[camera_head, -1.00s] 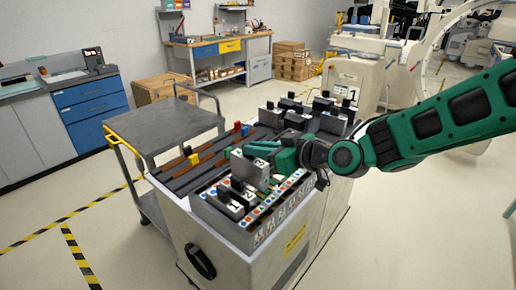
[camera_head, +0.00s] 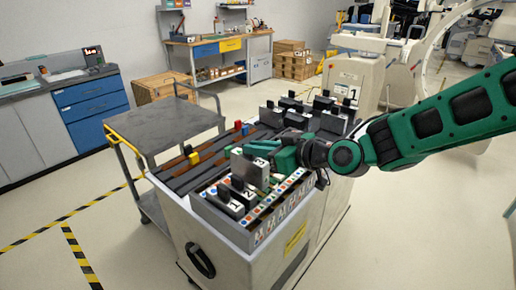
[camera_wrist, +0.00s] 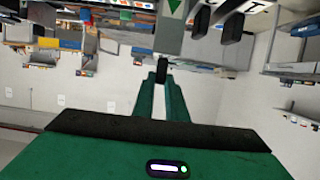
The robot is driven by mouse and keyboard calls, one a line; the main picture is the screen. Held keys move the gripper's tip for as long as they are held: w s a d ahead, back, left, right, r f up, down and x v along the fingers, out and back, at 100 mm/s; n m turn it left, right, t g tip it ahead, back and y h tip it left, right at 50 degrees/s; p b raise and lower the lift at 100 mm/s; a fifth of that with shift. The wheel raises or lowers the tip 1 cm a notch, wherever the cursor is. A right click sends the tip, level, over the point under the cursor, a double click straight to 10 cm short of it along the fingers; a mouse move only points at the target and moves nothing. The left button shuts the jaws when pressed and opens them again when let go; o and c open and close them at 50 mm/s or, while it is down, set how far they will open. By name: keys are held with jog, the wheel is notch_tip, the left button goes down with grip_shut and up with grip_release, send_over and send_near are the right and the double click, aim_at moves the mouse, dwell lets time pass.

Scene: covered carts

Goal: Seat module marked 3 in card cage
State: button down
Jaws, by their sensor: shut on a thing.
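My gripper (camera_head: 268,152) is shut on the black handle (camera_wrist: 160,68) of a grey module (camera_head: 246,166), which I hold upright over the card cage. Its white label seems to read 3, though it is small. The card cage (camera_head: 246,240) is the grey open box at the near end of the covered cart. Modules marked 1 (camera_head: 234,205) and 2 (camera_head: 249,195) stand in its left part. In the wrist view the held module (camera_wrist: 168,30) shows beyond my fingers. Its lower edge is hidden in the head view, so I cannot tell whether it touches the cage.
Several grey modules with black handles (camera_head: 293,102) stand on the cart's far part. Dark rails with a yellow block (camera_head: 194,158) and red and blue blocks run along its left side. A grey trolley (camera_head: 160,125) stands close on the left. Floor is clear at front left.

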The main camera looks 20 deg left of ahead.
aim_at(257, 172)
jog(key=shift+f, duration=3.9)
jog(key=c, duration=1.7)
grip_release()
jog(key=shift+f, duration=0.1)
jog(key=shift+d, duration=0.15)
jog(key=v, duration=1)
jog(key=shift+d, duration=0.25)
